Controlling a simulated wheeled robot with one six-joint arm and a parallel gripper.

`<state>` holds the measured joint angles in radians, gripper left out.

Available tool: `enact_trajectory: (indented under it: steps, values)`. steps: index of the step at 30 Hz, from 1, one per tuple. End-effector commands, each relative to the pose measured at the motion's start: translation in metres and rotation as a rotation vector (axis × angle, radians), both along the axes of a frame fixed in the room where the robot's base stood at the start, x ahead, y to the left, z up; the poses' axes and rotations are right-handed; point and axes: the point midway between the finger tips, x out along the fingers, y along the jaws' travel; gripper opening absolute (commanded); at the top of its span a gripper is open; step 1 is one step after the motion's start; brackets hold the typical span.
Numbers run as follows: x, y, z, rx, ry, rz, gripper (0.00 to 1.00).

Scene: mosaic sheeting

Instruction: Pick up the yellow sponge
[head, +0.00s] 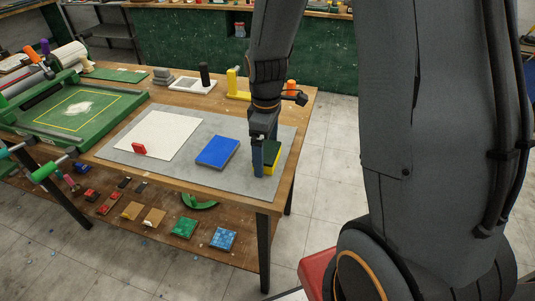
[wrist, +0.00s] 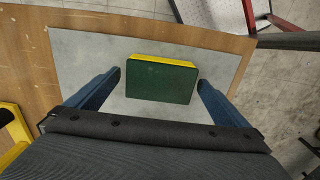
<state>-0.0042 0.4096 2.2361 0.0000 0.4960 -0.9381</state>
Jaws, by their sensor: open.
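The yellow sponge (wrist: 162,80) has a dark green top face and a yellow side. It lies on the grey mat (wrist: 85,55) in the wrist view. My gripper (wrist: 160,82) is open, with one blue finger on each side of the sponge and a gap at each side. In the head view my gripper (head: 264,160) points down at the right end of the mat, and the sponge (head: 272,156) shows partly behind its fingers.
A blue block (head: 217,151), a white sheet (head: 163,135) and a small red piece (head: 139,149) lie on the mat to the left. A yellow upright object (head: 233,85) and a dark cylinder (head: 204,75) stand behind. A green tray (head: 40,128) is at the far left.

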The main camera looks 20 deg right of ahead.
Motion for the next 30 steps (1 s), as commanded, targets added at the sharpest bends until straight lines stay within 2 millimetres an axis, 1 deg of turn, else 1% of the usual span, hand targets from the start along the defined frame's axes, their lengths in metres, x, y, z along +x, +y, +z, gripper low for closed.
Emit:
enact_trajectory:
  steps: [4, 11, 14, 15, 19, 20, 21, 30]
  values:
    - [-0.0006, -0.0002, -0.0081, 0.001, 0.001, 0.000, 1.00]
    - [-0.0003, -0.0002, -0.0091, 0.000, 0.000, 0.000, 1.00]
    - [-0.0003, -0.0001, -0.0090, 0.000, 0.000, 0.000, 0.85]
    - [-0.0003, -0.0001, -0.0089, 0.000, 0.000, 0.000, 0.78]
    - [-0.0003, -0.0001, -0.0089, 0.000, 0.000, 0.000, 0.56]
    - [-0.0003, -0.0001, -0.0088, 0.000, 0.000, 0.000, 0.56]
    - [-0.0003, -0.0001, -0.0088, 0.000, 0.000, 0.000, 0.52]
    - [0.0002, -0.0002, -0.0048, 0.000, -0.001, 0.000, 0.52]
